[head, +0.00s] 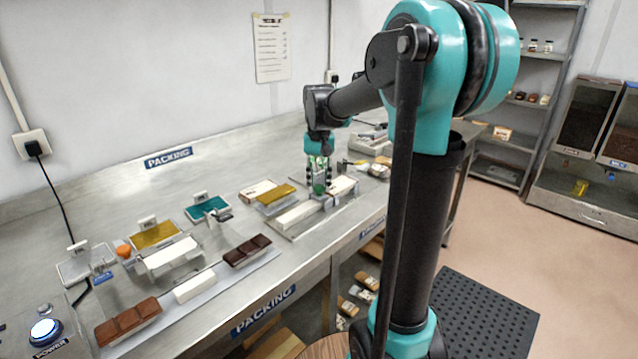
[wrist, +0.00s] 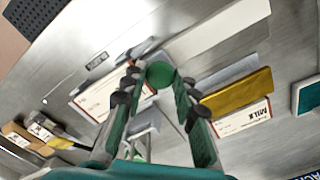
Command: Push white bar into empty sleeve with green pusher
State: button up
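The green pusher (head: 319,188) stands upright between my fingers at the metal packing bench; its round green top shows in the wrist view (wrist: 160,75). My gripper (head: 319,172) is closed around it, with a finger on each side (wrist: 161,80). A long white bar (head: 297,214) lies on a flat metal fixture, left of my gripper; in the wrist view it runs to the upper right (wrist: 220,32). A white printed sleeve (head: 343,186) lies to the right of my gripper, and left of the fingers in the wrist view (wrist: 98,98). Its opening and any contact between pusher and bar are hidden.
A gold bar (head: 276,194) and a white MILK box (wrist: 242,118) lie beside the fixture. Further left are a teal bar (head: 208,208), another gold bar (head: 155,235), brown bars (head: 128,320) and a lit power button (head: 45,331).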

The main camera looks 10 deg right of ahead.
grip_shut()
jog(key=s+a, duration=0.3)
jog(key=a, duration=0.1)
jog(key=s+a, duration=0.3)
jog(key=a, duration=0.1)
jog(key=s+a, duration=0.3)
jog(key=a, duration=0.1)
jog(key=shift+a, duration=0.1)
jog(key=o, duration=0.8)
grip_release()
jog(key=shift+o, duration=0.2)
notch_tip(320, 180, up, 12)
